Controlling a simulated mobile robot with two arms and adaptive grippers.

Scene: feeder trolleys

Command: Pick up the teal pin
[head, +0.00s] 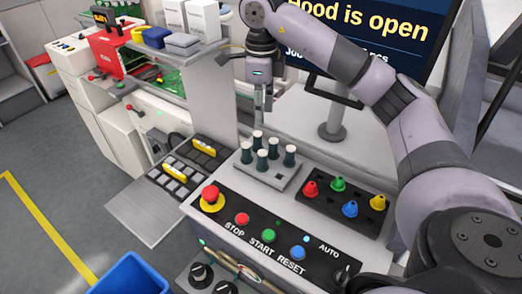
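Several dark teal pins with pale caps stand upright in a grey block (265,179) on the console; one of them is the teal pin (262,161) at the front middle. Which single pin is meant, I cannot tell. My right gripper (263,106) points down above and behind the pins, apart from them. Its fingers look narrow and close together, too small to tell whether they are open or shut. My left gripper is out of view.
A black tray (322,203) with red, green, yellow and blue cone-shaped pieces lies right of the block. A button panel (262,243) with a red stop button is in front. A monitor (350,30) stands behind. A blue bin (130,275) is at lower left.

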